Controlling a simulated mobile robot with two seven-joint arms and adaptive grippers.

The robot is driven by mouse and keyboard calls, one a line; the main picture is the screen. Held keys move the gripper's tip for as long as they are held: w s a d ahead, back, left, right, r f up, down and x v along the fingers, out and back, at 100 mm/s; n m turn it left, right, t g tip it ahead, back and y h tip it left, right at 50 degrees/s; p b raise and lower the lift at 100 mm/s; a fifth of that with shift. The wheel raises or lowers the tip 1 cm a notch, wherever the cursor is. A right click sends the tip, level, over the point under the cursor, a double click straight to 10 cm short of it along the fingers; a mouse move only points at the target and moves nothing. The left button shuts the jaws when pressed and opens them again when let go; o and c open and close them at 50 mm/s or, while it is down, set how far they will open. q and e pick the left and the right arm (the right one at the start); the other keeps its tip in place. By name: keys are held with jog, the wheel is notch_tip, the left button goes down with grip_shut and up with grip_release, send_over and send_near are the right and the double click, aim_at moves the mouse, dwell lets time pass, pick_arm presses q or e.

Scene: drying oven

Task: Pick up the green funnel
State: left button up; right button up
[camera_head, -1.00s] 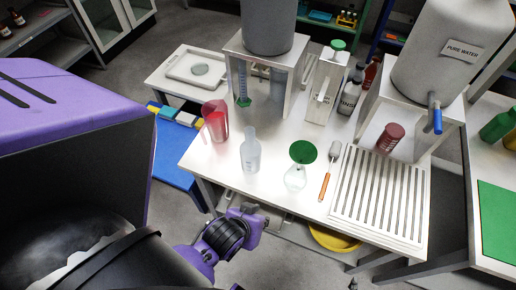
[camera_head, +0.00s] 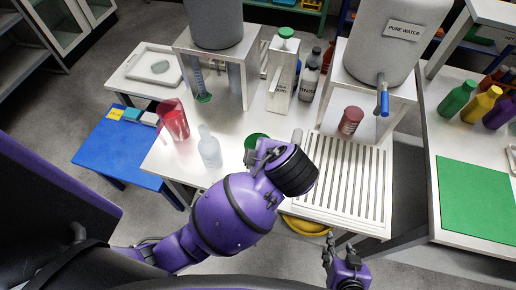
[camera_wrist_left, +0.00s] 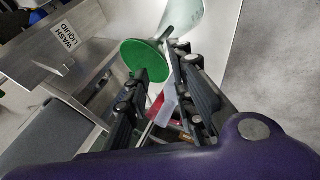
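The green funnel (camera_head: 257,138) is a round green disc at the front of the white table, partly hidden by my left gripper and wrist in the head view. My right gripper (camera_head: 338,245) looks open and empty, low in front of the table.
A clear bottle (camera_head: 209,150) and a red beaker (camera_head: 174,122) stand left of the funnel. A slatted rack (camera_head: 345,180) lies to the right, with a dark red jar (camera_head: 350,122) behind it. Stands with large tanks rise at the back. A yellow bowl (camera_head: 305,226) sits below the table.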

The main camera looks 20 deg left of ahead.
pick_arm(q)
jog(key=x, duration=0.5)
jog(key=shift+s+f, duration=0.15)
jog(key=shift+f, duration=0.25)
grip_shut()
